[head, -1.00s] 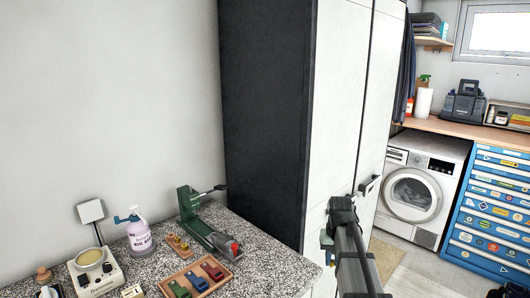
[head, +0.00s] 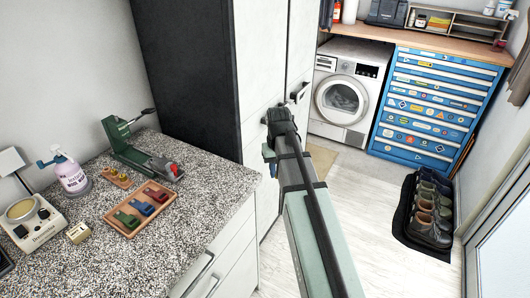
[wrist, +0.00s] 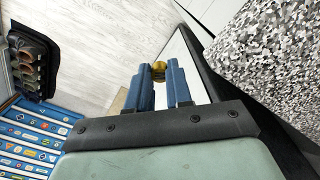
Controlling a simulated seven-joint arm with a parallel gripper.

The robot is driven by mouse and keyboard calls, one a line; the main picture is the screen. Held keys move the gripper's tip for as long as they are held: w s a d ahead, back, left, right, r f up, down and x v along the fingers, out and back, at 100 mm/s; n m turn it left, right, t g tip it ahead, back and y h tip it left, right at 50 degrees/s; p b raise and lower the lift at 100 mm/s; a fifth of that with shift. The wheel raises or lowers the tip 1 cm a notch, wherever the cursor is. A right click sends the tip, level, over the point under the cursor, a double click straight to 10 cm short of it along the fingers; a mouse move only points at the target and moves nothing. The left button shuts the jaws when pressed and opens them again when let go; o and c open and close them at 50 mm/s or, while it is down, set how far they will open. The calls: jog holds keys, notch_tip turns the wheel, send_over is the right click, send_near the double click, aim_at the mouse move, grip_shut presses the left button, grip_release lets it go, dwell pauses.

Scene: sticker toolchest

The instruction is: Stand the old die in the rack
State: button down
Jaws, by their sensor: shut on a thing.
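My gripper (head: 271,168) is shut in front of the pale cabinet, right of the worktop and apart from it. In the wrist view, its blue fingers (wrist: 160,88) hold a small round brass-coloured piece (wrist: 158,70) at their tips. Only the piece's end shows, so I cannot tell for sure that it is the old die. A small wooden rack (head: 116,178) with little pieces on it sits on the speckled worktop. A larger wooden tray (head: 122,227) nearer the front holds green, blue and red pieces.
A green press (head: 127,152) with a lever stands behind the rack. A pump bottle (head: 71,178), a cream device (head: 33,228) and a small box (head: 78,233) stand left. The tall cabinet (head: 262,75) is close to my arm. The front right worktop (head: 190,215) is clear.

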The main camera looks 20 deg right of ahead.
jog(key=w+a+r, duration=0.2)
jog(key=a+r, duration=0.1)
jog(key=a, duration=0.4)
jog(key=w+a+r, duration=0.3)
jog(key=a, duration=0.4)
jog(key=w+a+r, duration=0.3)
jog(key=a, duration=0.4)
jog(key=shift+w+a+r, duration=0.1)
jog(key=shift+w, duration=0.05)
jog(key=w+a+r+n, duration=0.2)
jog(key=a, duration=1.6)
jog(key=w+a+r+n, duration=0.2)
jog(key=a+n, duration=0.1)
jog(key=a, duration=1.4)
jog(key=shift+w+a+n, duration=0.15)
jog(key=shift+a+n, duration=0.15)
jog(key=shift+a, duration=0.1)
send_over(108, 172)
jog(key=w, duration=0.1)
jog(key=shift+a+f, duration=0.15)
jog(key=shift+f, duration=1.25)
jog(key=shift+a+f, duration=0.15)
jog(key=shift+f, duration=1.25)
jog(key=shift+f, duration=1.1)
